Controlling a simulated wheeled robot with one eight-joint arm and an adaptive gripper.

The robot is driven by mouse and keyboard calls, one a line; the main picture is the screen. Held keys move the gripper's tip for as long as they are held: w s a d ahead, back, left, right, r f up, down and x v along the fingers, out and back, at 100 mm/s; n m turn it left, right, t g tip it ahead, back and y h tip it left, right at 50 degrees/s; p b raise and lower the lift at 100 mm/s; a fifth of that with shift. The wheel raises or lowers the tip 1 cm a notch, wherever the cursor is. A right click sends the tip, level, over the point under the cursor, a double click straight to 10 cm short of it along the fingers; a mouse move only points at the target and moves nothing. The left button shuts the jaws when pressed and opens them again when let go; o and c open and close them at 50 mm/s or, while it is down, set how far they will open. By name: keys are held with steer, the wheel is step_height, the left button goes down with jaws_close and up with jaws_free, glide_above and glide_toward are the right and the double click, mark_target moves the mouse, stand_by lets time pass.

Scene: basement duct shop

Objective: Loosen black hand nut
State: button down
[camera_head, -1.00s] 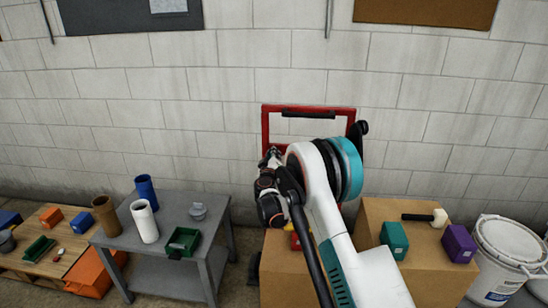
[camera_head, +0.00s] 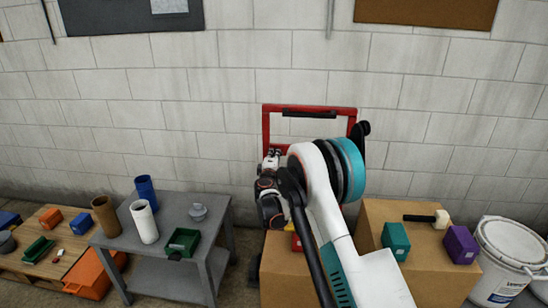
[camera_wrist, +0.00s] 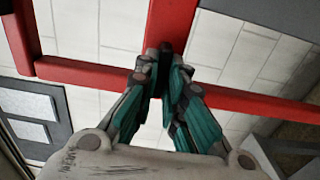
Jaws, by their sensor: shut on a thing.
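A red frame (camera_head: 266,128) with a black grip bar along its top stands against the block wall. My gripper (camera_head: 271,155) is at the left upright of this frame in the head view. In the wrist view my gripper (camera_wrist: 162,62) has its teal-padded fingers close together, shut on a small dark piece, the black hand nut (camera_wrist: 165,47), where the red bars cross. The fingers hide most of the nut, so its thread and seating do not show. A black knob (camera_head: 363,127) sticks out at the frame's right upright.
Cardboard boxes (camera_head: 420,270) stand at the right, with a teal block (camera_head: 395,240), a purple block (camera_head: 460,245) and a mallet on top. A white bucket (camera_head: 508,245) is far right. A grey table (camera_head: 185,215) with cylinders and a green bin (camera_head: 183,242) is at the left.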

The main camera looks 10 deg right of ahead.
stand_by(0.4)
steer(key=c, duration=1.7)
jaws_free()
steer(key=v, duration=1.2)
